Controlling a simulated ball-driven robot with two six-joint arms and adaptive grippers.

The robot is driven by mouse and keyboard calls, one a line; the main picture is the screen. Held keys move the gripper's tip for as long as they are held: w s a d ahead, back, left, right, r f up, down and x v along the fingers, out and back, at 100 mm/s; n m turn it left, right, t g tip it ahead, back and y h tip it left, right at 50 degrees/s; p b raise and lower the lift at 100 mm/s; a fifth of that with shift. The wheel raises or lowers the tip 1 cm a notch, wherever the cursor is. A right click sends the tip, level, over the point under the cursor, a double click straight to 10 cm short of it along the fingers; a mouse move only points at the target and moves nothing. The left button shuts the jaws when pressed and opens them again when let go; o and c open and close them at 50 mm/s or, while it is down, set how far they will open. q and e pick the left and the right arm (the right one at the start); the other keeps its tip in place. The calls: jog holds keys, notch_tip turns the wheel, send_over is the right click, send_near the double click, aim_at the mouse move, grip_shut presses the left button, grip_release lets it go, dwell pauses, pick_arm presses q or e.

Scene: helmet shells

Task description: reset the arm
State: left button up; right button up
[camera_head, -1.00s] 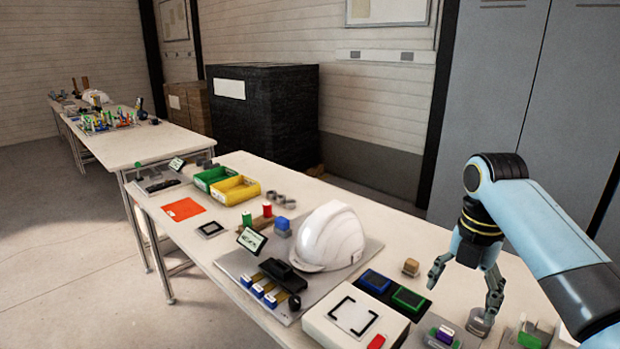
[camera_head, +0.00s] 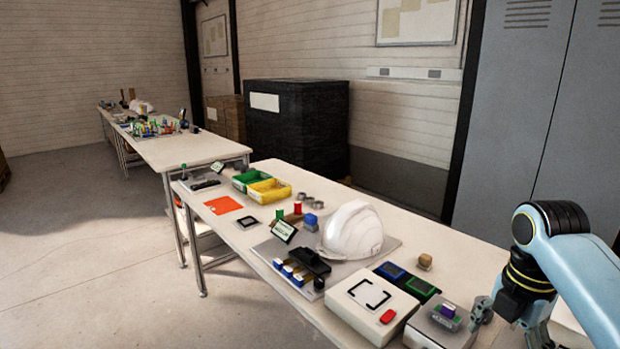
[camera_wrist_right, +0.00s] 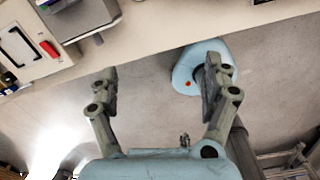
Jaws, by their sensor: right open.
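My right arm comes in from the right in the head view, and its gripper (camera_head: 508,325) hangs low at the front right of the near table, partly cut off by the lower frame edge. In the right wrist view the gripper (camera_wrist_right: 160,90) has its two fingers spread wide, with nothing between them but grey floor. A pale blue rounded part of my own body shows beyond the right finger. My left gripper is in neither view.
A white helmet (camera_head: 352,230) sits on a grey board on the near table (camera_head: 225,240). A white box with a bracket mark (camera_head: 368,300), a grey block (camera_head: 435,328) and a small wooden block (camera_head: 425,261) stand near my right gripper. Open floor lies left.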

jog(key=s+a+r+m+t, duration=0.2)
jog(key=s+m, duration=0.9)
jog(key=s, duration=0.1)
jog(key=s+a+r+m+t, duration=0.1)
jog(key=s+r+m, duration=0.1)
jog(key=s+m, duration=0.95)
notch_tip(320, 180, down, 36)
jog(key=s+d+g+b, duration=0.1)
jog(key=s+d+b, duration=0.15)
jog(key=b, duration=0.75)
pick_arm(q)
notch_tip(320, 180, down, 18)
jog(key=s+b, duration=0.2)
jog(key=b, duration=0.5)
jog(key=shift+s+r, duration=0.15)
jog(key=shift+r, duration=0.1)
pick_arm(e)
jog(key=s+f, duration=0.9)
jog(key=f, duration=0.2)
jog(key=s+d+f+g, duration=0.1)
jog(key=s+f, duration=0.8)
jog(key=f, duration=0.3)
jog(key=shift+s+f+h, duration=0.15)
jog(key=shift+f+h, duration=0.15)
jog(key=shift+g, duration=0.3)
